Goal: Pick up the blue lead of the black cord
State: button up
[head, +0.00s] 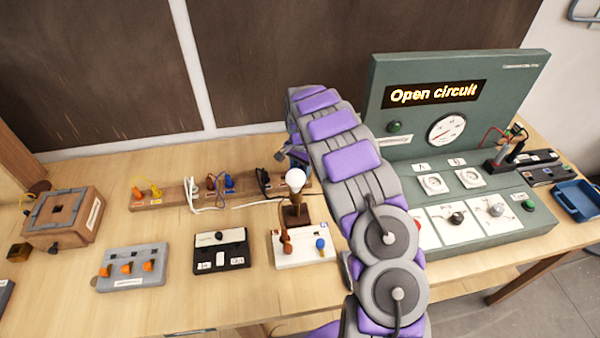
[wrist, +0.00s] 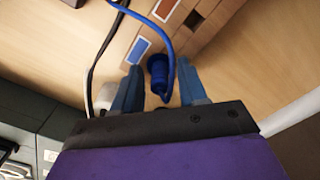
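My gripper (wrist: 160,80) is open in the wrist view, its two blue fingers apart. A blue plug (wrist: 157,67) with a blue lead (wrist: 160,32) lies between the fingertips, with visible gaps on both sides. A black lead (wrist: 101,52) runs beside it toward the top edge, where the two come close together. In the head view, the black cord (head: 263,181) is at the right end of the wooden rack (head: 175,194). My arm hides most of my gripper and that rack end there.
The green test panel (head: 450,110) reads "Open circuit" on the right.

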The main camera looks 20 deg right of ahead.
jog(key=shift+d, duration=0.2)
jog(key=c, duration=0.3)
jog(key=shift+a, duration=0.3)
grip_shut()
jog(key=shift+d+r, duration=0.1)
